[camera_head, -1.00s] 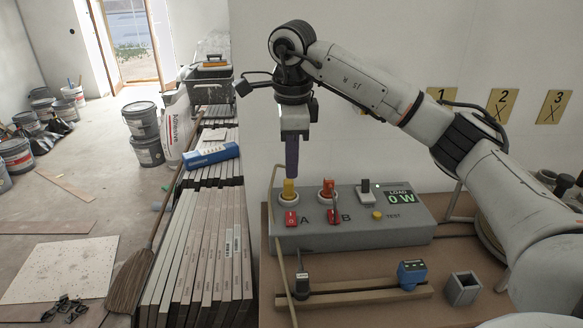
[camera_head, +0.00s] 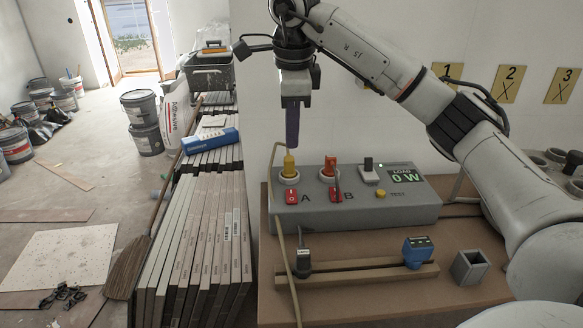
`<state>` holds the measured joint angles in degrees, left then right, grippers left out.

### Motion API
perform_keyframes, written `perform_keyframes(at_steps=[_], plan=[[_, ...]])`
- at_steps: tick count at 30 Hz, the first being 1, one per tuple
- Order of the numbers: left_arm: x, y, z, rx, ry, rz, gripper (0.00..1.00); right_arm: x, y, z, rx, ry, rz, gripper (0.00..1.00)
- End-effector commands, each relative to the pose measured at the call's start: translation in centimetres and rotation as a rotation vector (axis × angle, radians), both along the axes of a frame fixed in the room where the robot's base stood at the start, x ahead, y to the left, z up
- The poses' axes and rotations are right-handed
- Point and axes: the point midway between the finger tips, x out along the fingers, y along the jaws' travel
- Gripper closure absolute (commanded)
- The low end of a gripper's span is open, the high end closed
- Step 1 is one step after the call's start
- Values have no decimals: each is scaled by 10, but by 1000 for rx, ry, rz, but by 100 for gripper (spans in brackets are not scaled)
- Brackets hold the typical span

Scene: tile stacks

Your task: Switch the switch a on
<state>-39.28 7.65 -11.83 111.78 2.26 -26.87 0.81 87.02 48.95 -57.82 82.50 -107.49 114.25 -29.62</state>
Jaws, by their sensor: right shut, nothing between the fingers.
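The grey switch box (camera_head: 350,211) stands on the brown board against the wall. Red rocker switch A (camera_head: 291,196) is at its front left, beside the letter A. A yellow plug (camera_head: 289,164) sits in the socket behind it. Red switch B (camera_head: 335,194) is to the right, with an orange plug (camera_head: 329,171) behind it. The display (camera_head: 405,174) reads "LOAD 0 W". My right gripper (camera_head: 292,145) points down, shut and empty, just above the yellow plug and above and behind switch A. Whether it touches the plug I cannot tell. My left gripper is not in view.
A yellow test button (camera_head: 380,194) and a grey plug (camera_head: 367,170) are on the box's right part. In front lie a wooden rail (camera_head: 355,277), a blue meter (camera_head: 417,251) and a small grey square holder (camera_head: 469,266). A cable hangs left of the box. Tile stacks (camera_head: 205,235) stand left.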

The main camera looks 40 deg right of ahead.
Motion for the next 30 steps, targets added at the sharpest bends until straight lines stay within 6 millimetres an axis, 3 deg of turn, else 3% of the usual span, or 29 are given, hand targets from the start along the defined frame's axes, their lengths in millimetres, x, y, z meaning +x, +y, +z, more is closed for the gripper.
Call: perform_keyframes(at_steps=[18,24,30], plan=[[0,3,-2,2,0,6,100,17,-13,-112,-1,4,-1,100],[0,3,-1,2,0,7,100,20,-14,-131,-1,2,1,100],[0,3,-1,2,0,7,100,21,-15,-135,-1,1,0,100]])
